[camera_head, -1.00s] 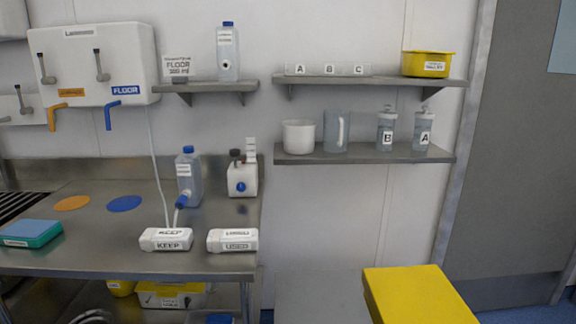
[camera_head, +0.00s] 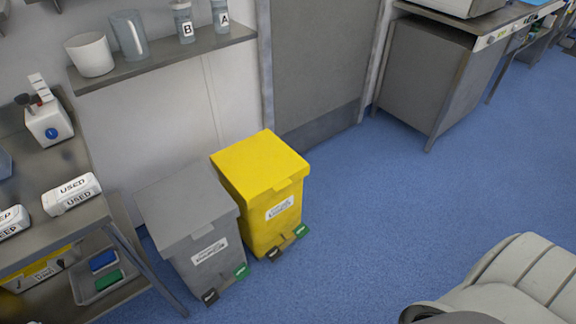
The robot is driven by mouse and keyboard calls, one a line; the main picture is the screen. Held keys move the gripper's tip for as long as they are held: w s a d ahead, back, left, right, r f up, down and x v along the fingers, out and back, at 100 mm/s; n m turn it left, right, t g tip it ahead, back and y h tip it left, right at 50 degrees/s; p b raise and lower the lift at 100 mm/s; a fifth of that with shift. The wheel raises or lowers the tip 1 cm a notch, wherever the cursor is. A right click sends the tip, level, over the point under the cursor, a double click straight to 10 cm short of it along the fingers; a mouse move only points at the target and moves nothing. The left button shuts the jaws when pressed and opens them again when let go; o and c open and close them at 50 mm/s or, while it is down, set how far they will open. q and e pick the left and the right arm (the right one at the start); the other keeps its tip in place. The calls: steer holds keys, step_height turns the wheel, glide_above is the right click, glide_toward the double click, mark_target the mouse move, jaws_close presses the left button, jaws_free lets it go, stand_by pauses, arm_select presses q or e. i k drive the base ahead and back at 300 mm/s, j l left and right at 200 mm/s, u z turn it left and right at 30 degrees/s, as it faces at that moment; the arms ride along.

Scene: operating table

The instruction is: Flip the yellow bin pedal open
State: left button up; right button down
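A yellow bin (camera_head: 272,215) with a flat yellow lid (camera_head: 258,164) stands on the blue floor against the wall. Its lid is down. A white label (camera_head: 280,208) is on its front. At its front foot is a pedal assembly (camera_head: 288,243) with a green end on the right and a dark end on the left. Neither of my grippers is in view.
A grey bin (camera_head: 192,225) with a similar green and dark pedal (camera_head: 226,284) stands close on the left of the yellow bin. A steel bench (camera_head: 140,262) is further left. A pale padded seat (camera_head: 510,285) is at the lower right. Blue floor (camera_head: 380,210) is open between.

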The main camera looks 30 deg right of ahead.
mark_target(275, 253)
steer(key=z, duration=0.9)
